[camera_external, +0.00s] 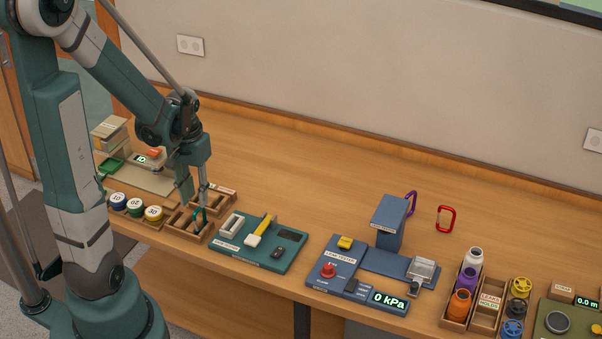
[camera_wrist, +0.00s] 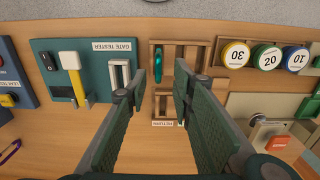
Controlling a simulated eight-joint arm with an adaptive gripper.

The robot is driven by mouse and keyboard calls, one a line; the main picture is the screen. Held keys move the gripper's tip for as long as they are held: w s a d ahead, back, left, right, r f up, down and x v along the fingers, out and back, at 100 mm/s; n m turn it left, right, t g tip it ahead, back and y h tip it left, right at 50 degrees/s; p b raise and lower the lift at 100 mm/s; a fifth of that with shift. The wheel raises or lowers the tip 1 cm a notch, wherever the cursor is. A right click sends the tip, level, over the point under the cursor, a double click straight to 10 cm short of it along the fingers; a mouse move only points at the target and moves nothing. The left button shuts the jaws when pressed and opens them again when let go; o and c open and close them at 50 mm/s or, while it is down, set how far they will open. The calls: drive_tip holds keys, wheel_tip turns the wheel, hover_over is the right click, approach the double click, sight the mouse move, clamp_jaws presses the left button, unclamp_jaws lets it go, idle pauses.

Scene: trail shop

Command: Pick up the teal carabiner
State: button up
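The teal carabiner (camera_external: 198,217) is in a slotted wooden tray (camera_external: 176,232) near the front of the bench. In the wrist view the carabiner (camera_wrist: 157,60) appears as a narrow teal strip, seen nearly edge-on, in the tray's left part. My gripper (camera_external: 194,196) points down above the tray. In the wrist view my gripper (camera_wrist: 161,80) is open, with the carabiner beyond the gap between its fingers. Nothing is between the fingers. In the external view a finger overlaps the carabiner's upper part, and I cannot tell the exact gap.
The gate tester (camera_external: 258,243) stands right of the tray. Round weights (camera_external: 135,207) sit to its left, and a return tray (camera_external: 222,194) lies behind it.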

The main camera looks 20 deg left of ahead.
sight(198, 208)
drive_tip(key=shift+f, duration=0.15)
drive_tip(key=shift+d+f+b, duration=0.15)
drive_tip(key=shift+f+b, duration=0.2)
drive_tip(key=shift+f, duration=2.1)
clamp_jaws()
